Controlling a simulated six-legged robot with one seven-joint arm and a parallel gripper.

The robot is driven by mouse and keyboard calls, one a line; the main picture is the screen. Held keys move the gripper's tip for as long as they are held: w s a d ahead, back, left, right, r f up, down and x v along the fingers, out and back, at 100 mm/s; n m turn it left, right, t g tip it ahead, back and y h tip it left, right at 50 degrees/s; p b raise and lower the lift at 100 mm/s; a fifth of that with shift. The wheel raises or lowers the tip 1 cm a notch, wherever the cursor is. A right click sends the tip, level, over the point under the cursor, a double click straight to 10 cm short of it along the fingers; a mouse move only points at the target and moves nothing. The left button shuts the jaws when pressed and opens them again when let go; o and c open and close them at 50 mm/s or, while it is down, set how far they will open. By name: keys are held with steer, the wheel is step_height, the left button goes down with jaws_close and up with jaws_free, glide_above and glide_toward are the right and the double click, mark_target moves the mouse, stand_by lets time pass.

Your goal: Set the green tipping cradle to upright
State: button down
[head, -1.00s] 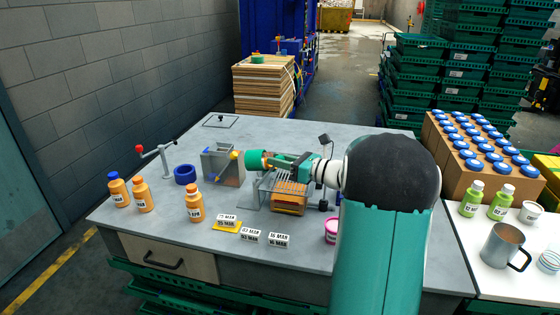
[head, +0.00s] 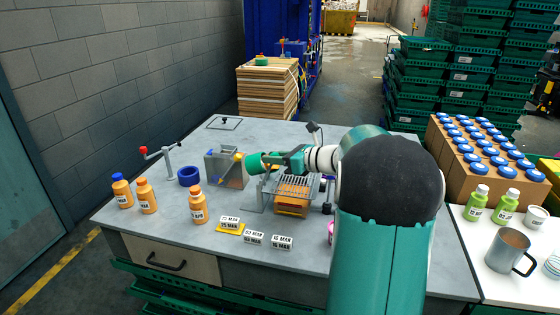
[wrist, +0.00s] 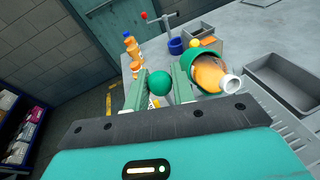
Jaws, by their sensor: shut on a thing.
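The green tipping cradle (head: 256,163) stands above the middle of the table, beside the wire grate. In the wrist view the cradle (wrist: 191,60) is a green ring around an orange bottle (wrist: 208,76). The bottle lies tilted, its pale mouth pointing right. My gripper (head: 275,161) reaches in from the right at the cradle. In the wrist view its two green fingers (wrist: 160,84) are closed on a green ball knob (wrist: 159,85) just left of the bottle. How the knob joins the cradle is hidden.
A grey box (head: 222,170) with a yellow knob (head: 238,156) stands left of the cradle. A wire grate (head: 294,182) over an orange-filled tray is at its right. Orange bottles (head: 147,196), a blue ring (head: 189,176) and date cards (head: 253,238) occupy the front left.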

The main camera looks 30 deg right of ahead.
steer(key=shift+w+a+r+n+g+h, duration=0.25)
steer(key=shift+w+a+g+h, duration=0.2)
steer(key=shift+w+a+g, duration=0.25)
steer(key=shift+w+a+r+n+g+h, duration=0.15)
steer(key=shift+w+a+r+g+h, duration=0.15)
steer(key=shift+w+a+g+h, duration=0.4)
steer(key=w+a+f+n+g+h, duration=0.1)
steer(key=w+a+f+g+h, duration=0.3)
steer(key=w+a+g+h, duration=0.2)
steer(key=shift+w+a+g, duration=0.3)
steer(key=shift+w+g, duration=0.6)
steer(key=c, duration=1.2)
jaws_free()
steer(key=shift+w+a, duration=0.1)
steer(key=shift+c, duration=0.2)
